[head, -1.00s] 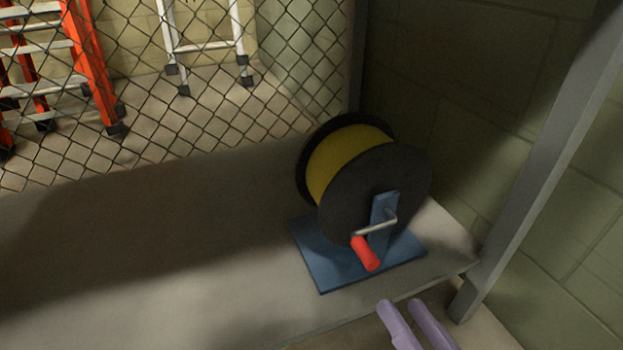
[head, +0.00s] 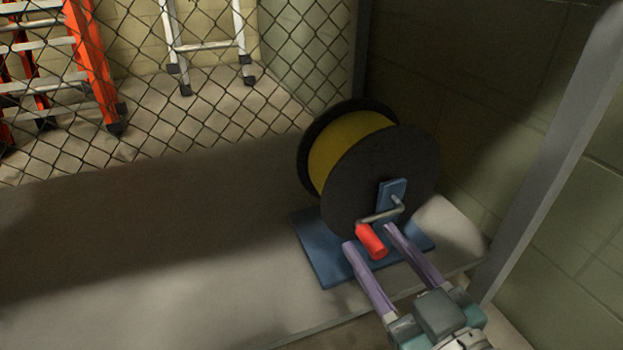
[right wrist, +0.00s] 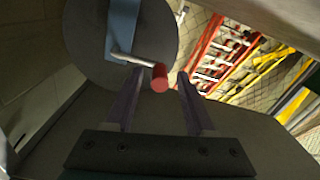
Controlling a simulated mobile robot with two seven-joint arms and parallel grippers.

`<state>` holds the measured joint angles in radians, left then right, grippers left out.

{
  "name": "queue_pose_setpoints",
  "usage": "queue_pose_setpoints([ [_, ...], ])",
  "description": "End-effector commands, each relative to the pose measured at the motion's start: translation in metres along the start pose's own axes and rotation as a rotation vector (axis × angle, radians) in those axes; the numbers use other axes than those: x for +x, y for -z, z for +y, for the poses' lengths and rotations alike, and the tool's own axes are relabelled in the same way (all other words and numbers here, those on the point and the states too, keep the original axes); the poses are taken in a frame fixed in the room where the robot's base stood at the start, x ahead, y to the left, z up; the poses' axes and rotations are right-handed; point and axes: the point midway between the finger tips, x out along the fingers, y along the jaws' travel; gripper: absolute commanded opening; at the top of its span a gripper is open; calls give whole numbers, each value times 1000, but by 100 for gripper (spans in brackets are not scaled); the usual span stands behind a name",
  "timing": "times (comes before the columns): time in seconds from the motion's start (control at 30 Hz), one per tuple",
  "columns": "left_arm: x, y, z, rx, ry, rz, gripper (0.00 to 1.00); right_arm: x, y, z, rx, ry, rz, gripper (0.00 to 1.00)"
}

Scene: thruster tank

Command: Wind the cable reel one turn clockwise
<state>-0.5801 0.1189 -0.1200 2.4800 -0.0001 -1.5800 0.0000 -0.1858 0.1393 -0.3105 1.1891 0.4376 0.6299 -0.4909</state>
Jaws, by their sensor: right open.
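The cable reel (head: 385,175) has black side discs and yellow cable (head: 345,148), and stands on a blue base plate (head: 318,255) on the shelf. Its metal crank (head: 382,214) ends in a red handle (head: 371,242), at the lower left of the hub. My right gripper (head: 367,235) is open, its two purple fingers on either side of the red handle in the head view. In the right wrist view, the red handle (right wrist: 160,78) shows between the open fingertips (right wrist: 159,78); I cannot tell whether they touch it. My left gripper is not in view.
The grey shelf (head: 180,270) has clear room left of the reel. A grey post (head: 550,150) stands close at right, before a block wall. A wire mesh fence (head: 200,100) runs behind, with orange (head: 92,65) and white ladders beyond it.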

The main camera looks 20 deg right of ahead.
Motion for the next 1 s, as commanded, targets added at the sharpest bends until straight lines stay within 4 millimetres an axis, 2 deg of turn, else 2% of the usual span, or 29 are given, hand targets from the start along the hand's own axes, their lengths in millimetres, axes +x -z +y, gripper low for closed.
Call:
queue_pose_setpoints([
  [0.13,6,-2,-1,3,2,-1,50,13,-1,0,1,0,0,55],
  [0.43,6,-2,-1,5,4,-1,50,15,0,0,1,0,-1,54],
  [0.9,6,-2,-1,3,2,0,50,14,0,0,1,0,-1,1],
  [1.0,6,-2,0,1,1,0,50,14,0,0,1,0,-1,0],
])
